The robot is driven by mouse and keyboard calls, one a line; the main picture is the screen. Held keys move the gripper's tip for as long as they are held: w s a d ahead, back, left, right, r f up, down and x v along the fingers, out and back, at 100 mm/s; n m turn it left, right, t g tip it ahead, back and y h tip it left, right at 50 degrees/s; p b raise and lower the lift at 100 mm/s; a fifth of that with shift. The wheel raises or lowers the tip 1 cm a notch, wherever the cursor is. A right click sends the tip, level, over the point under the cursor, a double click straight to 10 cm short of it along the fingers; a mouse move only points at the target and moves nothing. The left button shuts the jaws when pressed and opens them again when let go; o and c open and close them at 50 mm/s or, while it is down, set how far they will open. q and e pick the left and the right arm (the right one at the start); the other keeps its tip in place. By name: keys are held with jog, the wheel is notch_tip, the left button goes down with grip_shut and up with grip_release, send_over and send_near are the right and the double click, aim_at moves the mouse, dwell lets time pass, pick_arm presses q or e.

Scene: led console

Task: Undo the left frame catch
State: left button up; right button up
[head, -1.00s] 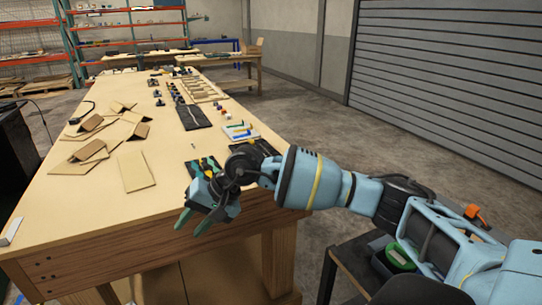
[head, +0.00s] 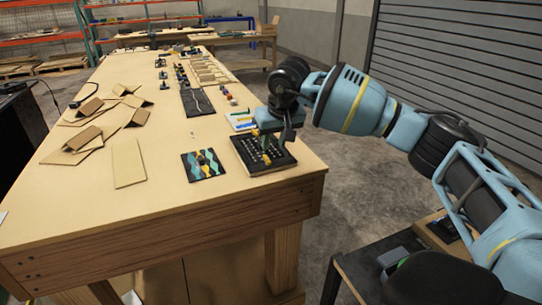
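A black console (head: 248,163) with rows of small studs lies near the right front corner of the workbench. My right gripper (head: 274,146) comes in from the right and points down over the console's right part, hiding some of it. Small yellow-green parts show at its fingertips. I cannot tell whether they belong to the fingers or the console, or whether the fingers touch anything. The left frame catch cannot be made out at this size. A square panel with a teal, yellow and black pattern (head: 203,165) lies just left of the console. My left gripper is not in view.
The wooden workbench (head: 110,215) has free room in front. Cardboard pieces (head: 128,163) lie to the left. A black mat (head: 196,102), a tray with coloured strips (head: 240,121) and several small parts lie farther back. A dark cart (head: 352,272) stands at lower right.

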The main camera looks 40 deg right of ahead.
aim_at(269, 161)
jog(key=x, duration=0.7)
jog(key=shift+w+f, duration=0.1)
jog(key=shift+f, duration=0.15)
jog(key=shift+c, duration=0.2)
grip_shut()
